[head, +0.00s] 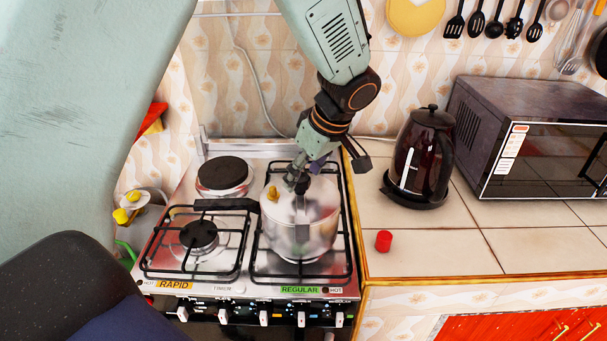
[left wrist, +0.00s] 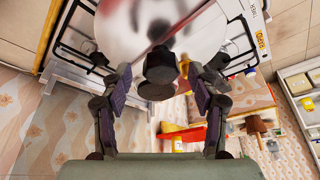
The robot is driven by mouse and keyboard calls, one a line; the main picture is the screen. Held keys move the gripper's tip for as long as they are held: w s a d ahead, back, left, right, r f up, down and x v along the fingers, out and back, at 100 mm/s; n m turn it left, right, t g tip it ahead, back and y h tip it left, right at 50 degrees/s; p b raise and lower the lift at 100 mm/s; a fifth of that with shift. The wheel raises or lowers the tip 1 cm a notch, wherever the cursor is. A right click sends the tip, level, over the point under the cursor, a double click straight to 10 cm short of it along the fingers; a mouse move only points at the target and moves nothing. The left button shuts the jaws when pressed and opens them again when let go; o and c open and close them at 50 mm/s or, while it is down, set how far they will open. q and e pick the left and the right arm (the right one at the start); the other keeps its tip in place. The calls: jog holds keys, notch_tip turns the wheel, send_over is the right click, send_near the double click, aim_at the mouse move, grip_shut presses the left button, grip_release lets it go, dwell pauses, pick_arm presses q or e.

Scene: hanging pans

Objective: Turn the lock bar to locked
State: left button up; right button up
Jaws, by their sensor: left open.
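A silver pressure cooker (head: 300,222) stands on the right front burner, its long black handle (head: 228,204) pointing left. A yellow valve (head: 272,193) sits on its lid. In the left wrist view a black knob (left wrist: 160,66) stands on the lid, and a thin dark bar (left wrist: 182,24) runs from near it to the upper right. I cannot tell surely whether this is the lock bar, or its setting. My left gripper (head: 303,184) is over the lid, open. In its wrist view the knob lies between the two fingers, with gaps on both sides. My right gripper is out of view.
The stove (head: 250,289) has black pan grates. A dark kettle (head: 421,160) and a microwave (head: 535,140) stand on the tiled counter to the right. A small red cap (head: 384,240) lies on the counter. Utensils (head: 495,25) hang on the back wall.

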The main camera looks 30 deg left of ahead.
pick_arm(q)
jog(key=v, duration=1.1)
jog(key=shift+s+f, duration=0.1)
